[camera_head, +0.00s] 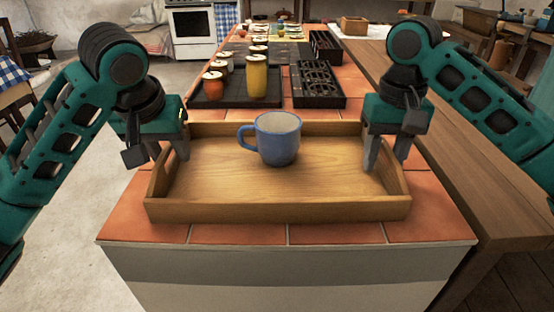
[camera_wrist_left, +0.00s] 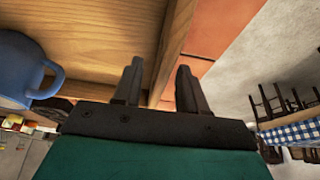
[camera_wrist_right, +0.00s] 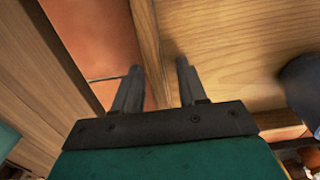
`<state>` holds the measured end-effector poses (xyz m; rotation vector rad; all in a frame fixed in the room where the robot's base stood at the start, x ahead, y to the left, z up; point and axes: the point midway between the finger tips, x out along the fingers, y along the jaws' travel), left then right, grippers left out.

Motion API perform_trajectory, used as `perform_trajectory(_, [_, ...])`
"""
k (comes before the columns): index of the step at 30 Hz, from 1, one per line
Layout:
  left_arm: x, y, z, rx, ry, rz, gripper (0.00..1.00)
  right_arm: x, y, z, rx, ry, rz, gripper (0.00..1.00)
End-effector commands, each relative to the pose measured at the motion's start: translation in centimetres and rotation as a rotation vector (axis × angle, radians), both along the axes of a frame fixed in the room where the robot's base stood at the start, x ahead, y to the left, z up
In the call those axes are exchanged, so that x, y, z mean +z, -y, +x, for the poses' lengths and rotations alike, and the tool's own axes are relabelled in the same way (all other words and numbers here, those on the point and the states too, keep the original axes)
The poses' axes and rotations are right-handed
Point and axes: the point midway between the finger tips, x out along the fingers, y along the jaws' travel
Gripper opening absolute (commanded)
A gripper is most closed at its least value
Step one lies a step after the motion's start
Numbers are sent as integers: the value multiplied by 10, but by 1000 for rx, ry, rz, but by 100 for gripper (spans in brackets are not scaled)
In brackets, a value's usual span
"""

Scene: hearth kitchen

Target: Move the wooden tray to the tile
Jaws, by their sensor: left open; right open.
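The wooden tray (camera_head: 220,192) sits on the orange tile (camera_head: 240,234) counter top, close to its front edge. A blue mug (camera_head: 278,142) stands upright in the tray, with its handle to the left. My left gripper (camera_head: 180,152) is open at the tray's left end, and the left wrist view shows its fingers (camera_wrist_left: 158,85) on either side of the tray's end wall (camera_wrist_left: 172,45). My right gripper (camera_head: 386,160) is open at the tray's right end, and its fingers (camera_wrist_right: 158,88) straddle the end wall (camera_wrist_right: 148,45) in the right wrist view. Contact with the walls cannot be told.
Behind the tray stand a dark tray (camera_head: 222,102) with several jars, including a yellow jar (camera_head: 256,76), and a black rack (camera_head: 318,85). A wooden bench top (camera_head: 460,140) runs along the right. Bare tiles show in front of the tray.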

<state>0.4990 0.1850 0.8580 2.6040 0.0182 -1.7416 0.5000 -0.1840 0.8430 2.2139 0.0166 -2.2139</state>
Motion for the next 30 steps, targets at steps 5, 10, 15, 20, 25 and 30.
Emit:
perform_trajectory(5, [18,-1,-5,-2,9,3,42,0,0,0,0,0,0,42])
perform_trajectory(10, [43,-1,-16,0,9,3,42,0,0,0,0,0,0,42])
perform_trajectory(15, [69,0,-27,0,7,3,42,0,0,0,0,0,0,42])
perform_trajectory(20, [90,0,-36,1,5,2,42,0,0,0,0,0,0,42])
perform_trajectory(25, [104,0,-42,1,3,2,42,0,0,0,0,0,0,42])
perform_trajectory(30, [109,0,-45,1,0,2,42,2,0,0,0,1,0,42])
